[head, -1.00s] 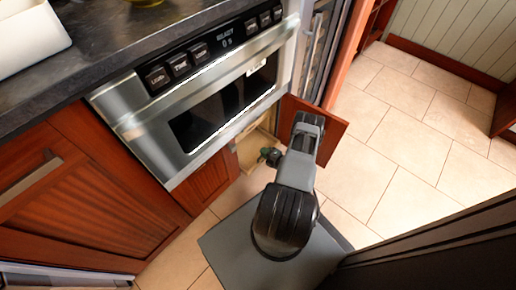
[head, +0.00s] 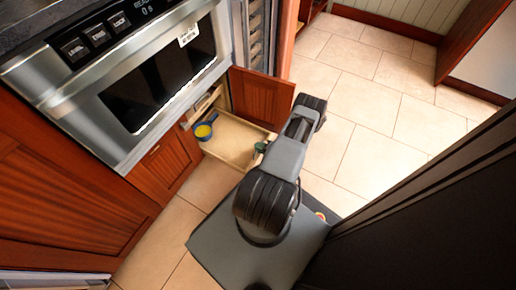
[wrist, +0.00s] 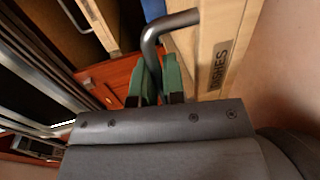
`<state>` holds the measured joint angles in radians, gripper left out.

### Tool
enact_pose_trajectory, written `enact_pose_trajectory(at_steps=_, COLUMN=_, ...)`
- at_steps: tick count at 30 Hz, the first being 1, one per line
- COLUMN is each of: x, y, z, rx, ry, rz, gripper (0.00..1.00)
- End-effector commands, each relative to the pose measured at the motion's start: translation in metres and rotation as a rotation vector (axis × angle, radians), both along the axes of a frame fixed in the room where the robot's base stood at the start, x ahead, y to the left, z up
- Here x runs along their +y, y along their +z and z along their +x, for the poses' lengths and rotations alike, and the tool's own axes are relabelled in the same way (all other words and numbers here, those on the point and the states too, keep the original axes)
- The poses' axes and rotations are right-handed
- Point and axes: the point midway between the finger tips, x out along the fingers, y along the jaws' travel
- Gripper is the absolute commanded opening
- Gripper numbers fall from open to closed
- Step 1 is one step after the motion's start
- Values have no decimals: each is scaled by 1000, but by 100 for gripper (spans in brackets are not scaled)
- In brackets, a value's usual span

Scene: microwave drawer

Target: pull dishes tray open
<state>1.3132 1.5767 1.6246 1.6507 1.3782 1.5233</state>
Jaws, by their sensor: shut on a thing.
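The dishes tray (head: 232,142) is a pale wooden drawer, slid part way out of the cabinet under the microwave. Its front (wrist: 222,62) carries a dark label, partly readable, and a grey metal bar handle (wrist: 172,24) in the wrist view. My gripper (wrist: 155,76) has green fingers shut on this handle at its near end. In the head view my gripper (head: 261,147) is small at the tray's front edge, partly hidden by my arm. A blue pan with yellow inside (head: 204,131) sits in the tray at its left.
An open red-brown cabinet door (head: 262,97) stands right of the tray, and a closed door (head: 165,158) is left of it. The microwave (head: 150,90) is above. Tiled floor (head: 370,90) to the right is clear.

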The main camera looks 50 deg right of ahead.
Motion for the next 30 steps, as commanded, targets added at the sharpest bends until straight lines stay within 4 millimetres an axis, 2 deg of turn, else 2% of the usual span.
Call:
enact_pose_trajectory(at_steps=15, x=-5, y=0, z=-6, rx=0, ry=-10, rz=1, gripper=0)
enact_pose_trajectory(at_steps=16, x=-5, y=0, z=-6, rx=0, ry=-10, rz=1, gripper=12)
enact_pose_trajectory(at_steps=22, x=-4, y=0, z=-5, rx=0, ry=-10, rz=1, gripper=31)
enact_pose_trajectory(at_steps=30, x=-4, y=0, z=-5, rx=-1, ry=-8, rz=2, gripper=33)
